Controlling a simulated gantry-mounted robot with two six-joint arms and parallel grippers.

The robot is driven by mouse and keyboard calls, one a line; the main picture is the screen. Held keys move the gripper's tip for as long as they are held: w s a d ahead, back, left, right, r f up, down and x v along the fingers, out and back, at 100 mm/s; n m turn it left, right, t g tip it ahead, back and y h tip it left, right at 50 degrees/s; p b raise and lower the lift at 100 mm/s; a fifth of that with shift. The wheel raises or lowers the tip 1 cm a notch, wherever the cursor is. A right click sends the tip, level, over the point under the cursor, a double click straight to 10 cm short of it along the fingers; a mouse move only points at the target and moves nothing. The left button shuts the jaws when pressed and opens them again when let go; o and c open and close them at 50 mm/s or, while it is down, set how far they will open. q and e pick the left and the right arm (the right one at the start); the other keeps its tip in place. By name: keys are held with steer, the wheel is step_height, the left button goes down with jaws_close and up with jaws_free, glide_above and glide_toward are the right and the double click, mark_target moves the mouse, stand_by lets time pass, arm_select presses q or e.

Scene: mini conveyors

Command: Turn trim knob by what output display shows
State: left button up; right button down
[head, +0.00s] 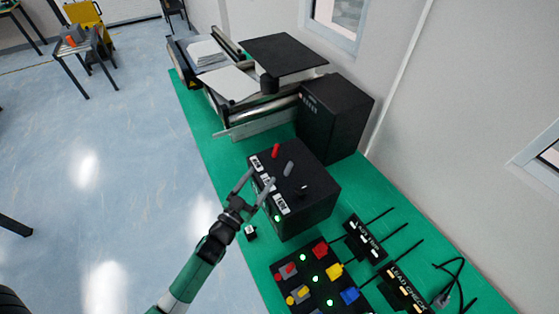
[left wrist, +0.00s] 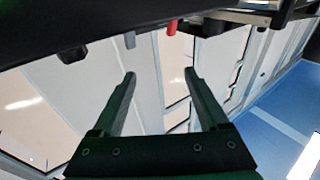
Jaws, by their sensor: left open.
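A black control box (head: 315,205) stands on the green bench. Its top carries a red knob (head: 276,150), a grey knob (head: 289,168) and a black knob (head: 303,190); which one is the trim knob I cannot tell. Small white display panels (head: 281,203) line its near-left face, too small to read, partly behind my gripper. My left gripper (head: 260,178) is open and empty in front of that face. In the left wrist view, the red knob (left wrist: 172,27), grey knob (left wrist: 130,40) and black knob (left wrist: 72,54) show beyond the open fingers (left wrist: 160,76), apart from them.
A taller black cabinet (head: 340,115) and a conveyor (head: 250,125) with white sheets stand behind the box. A board of coloured blocks (head: 315,278) and black labelled fixtures (head: 366,240) lie in front. A small black button unit (head: 250,233) sits near the bench edge.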

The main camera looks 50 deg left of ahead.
mark_target(297, 195)
arm_select(q)
steer(key=s+d+f+m+h+p, duration=0.1)
steer(key=s+d+f+m+h, duration=0.2)
steer(key=d, duration=0.8)
steer(key=shift+n+h, duration=0.4)
steer(key=shift+h, duration=0.2)
steer(key=w, duration=0.4)
steer(key=w+a+b, duration=0.1)
steer(key=w, duration=0.3)
steer(key=w+a, duration=0.1)
steer(key=w, duration=0.3)
steer(key=shift+w+a+f+b, duration=0.1)
steer(key=shift+w+f+b, duration=0.1)
steer(key=shift+b, duration=0.15)
steer(key=shift+s, duration=0.1)
arm_select(e)
steer(key=shift+r, duration=0.25)
arm_select(q)
jaws_close()
arm_select(e)
steer(key=shift+r, duration=0.15)
